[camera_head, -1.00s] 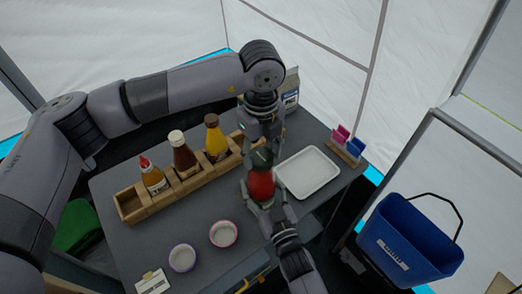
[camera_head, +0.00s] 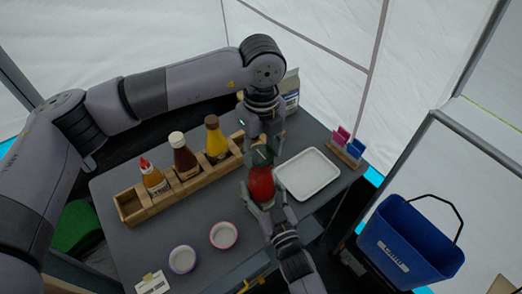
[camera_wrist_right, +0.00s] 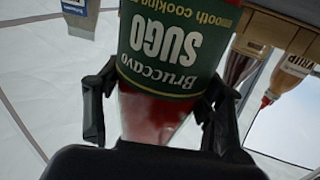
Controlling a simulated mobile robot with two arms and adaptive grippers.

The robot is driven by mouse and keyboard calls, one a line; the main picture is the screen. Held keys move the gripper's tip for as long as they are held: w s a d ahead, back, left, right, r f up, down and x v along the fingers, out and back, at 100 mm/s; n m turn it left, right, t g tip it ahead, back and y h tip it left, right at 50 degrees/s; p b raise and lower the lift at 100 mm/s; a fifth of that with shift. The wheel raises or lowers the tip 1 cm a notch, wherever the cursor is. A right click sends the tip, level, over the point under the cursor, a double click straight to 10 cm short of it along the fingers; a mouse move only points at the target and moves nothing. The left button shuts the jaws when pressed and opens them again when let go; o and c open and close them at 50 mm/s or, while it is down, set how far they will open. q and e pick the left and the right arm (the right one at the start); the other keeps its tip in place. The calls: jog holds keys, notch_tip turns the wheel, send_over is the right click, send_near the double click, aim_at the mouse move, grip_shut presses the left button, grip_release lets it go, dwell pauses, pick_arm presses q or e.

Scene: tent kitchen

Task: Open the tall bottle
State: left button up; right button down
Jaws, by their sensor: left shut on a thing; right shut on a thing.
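The tall bottle (camera_head: 262,184) is red with a dark green top end and stands near upright over the table, right of the middle. In the right wrist view its green SUGO label (camera_wrist_right: 165,45) appears upside down above a red part of the bottle. My right gripper (camera_head: 266,204) is shut around the bottle's body from the front; its two black fingers flank the bottle in the right wrist view (camera_wrist_right: 155,105). My left gripper (camera_head: 263,143) reaches down from above and is shut on the top of the bottle. Its fingers hide the cap.
A wooden rack (camera_head: 133,210) with several sauce bottles stands to the left. A white tray (camera_head: 308,174) lies close on the right. A blue bucket (camera_head: 410,245) is beyond the table's right side.

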aim_at(261, 154)
pick_arm(q)
jog(key=shift+r, duration=0.5)
jog(key=shift+r, duration=2.05)
pick_arm(e)
jog(key=shift+c, duration=1.6)
grip_release()
jog(key=shift+s, duration=0.1)
